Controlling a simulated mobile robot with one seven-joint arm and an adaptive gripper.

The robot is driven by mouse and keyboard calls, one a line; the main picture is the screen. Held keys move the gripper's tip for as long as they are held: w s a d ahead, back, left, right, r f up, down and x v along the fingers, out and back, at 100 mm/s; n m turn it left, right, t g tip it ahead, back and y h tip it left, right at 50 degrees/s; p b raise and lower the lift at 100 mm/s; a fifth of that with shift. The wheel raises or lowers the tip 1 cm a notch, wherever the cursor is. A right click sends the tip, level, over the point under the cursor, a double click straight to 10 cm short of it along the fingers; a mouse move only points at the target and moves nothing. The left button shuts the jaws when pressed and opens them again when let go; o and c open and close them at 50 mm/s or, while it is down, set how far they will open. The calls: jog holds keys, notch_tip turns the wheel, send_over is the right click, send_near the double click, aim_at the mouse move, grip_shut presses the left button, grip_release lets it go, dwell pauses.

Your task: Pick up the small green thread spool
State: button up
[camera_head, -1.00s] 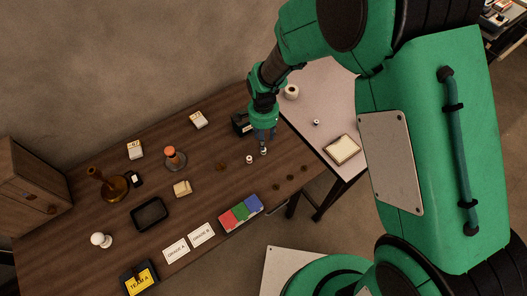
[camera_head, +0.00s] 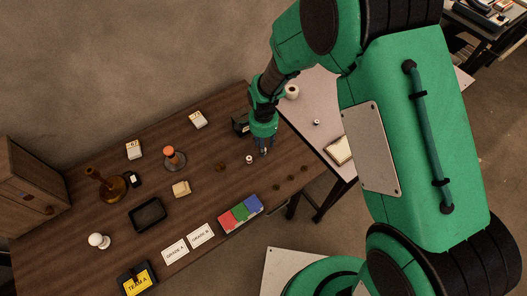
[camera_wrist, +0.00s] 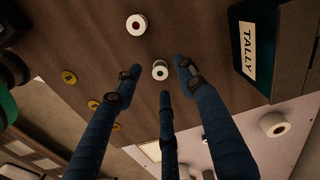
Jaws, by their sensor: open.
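A small white-rimmed spool (camera_wrist: 160,70) with a dark core stands on the wooden table, between the spread fingertips in the wrist view. I cannot make out green on it. A second, larger-looking white spool with a red core (camera_wrist: 136,25) stands beyond it; in the head view it is the small white spool (camera_head: 249,159) left of my gripper. My gripper (camera_head: 264,151) is near the table's right end, its dark blue fingers (camera_wrist: 160,82) open around the small spool with visible gaps. In the head view the fingers mostly hide that spool.
A dark box labelled TALLY (camera_wrist: 252,45) stands close to the right of the fingers in the wrist view. Several flat discs (camera_head: 290,177) lie near the table's front right. A red, green and blue tray (camera_head: 240,212) lies farther left. A pale side table (camera_head: 310,105) adjoins on the right.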

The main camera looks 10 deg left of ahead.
jog(key=shift+f, duration=1.15)
jog(key=shift+c, duration=0.5)
jog(key=c, duration=0.7)
